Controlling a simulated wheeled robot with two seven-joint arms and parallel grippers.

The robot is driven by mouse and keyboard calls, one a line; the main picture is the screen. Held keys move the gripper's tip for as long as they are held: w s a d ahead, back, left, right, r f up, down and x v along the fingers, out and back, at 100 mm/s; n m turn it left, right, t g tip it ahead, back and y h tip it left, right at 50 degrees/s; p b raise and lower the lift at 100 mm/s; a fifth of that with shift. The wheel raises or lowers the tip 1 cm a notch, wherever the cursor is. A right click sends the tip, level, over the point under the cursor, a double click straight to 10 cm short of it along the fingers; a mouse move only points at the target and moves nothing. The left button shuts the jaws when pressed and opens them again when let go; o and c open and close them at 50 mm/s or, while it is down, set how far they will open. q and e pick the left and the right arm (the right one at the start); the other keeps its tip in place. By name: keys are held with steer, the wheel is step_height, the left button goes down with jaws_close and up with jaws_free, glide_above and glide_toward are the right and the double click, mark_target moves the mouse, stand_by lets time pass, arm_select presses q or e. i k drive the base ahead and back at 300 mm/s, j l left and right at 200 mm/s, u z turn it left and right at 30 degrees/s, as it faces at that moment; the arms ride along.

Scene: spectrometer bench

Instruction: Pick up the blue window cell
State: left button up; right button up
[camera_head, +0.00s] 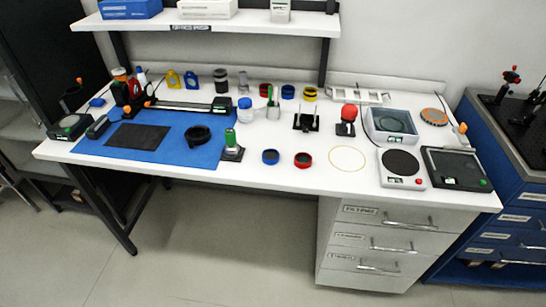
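A short blue ring-shaped piece with a dark centre (270,157) lies on the white bench top near the front edge, just left of a similar red one (303,160). A second small blue round piece with a dark face (288,91) stands at the back of the bench, between a red one (266,90) and a yellow one (310,93). I cannot tell from the picture which blue piece is the window cell. Neither of my grippers shows in the head view.
A blue mat (190,155) covers the bench's left part, with a black ring (198,136) on it. A green-handled tool (231,146) stands left of the front blue piece. A balance (402,167) sits at right. The shelf (240,25) hangs above.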

mark_target(270, 156)
steer(key=i+l+u, duration=0.1)
steer(key=l, duration=0.3)
steer(key=i+l+u, duration=0.15)
steer(key=l, duration=0.3)
steer(key=i+l+u, duration=0.1)
steer(key=l, duration=0.35)
steer(key=i+l+u, duration=0.15)
steer(key=l, duration=0.3)
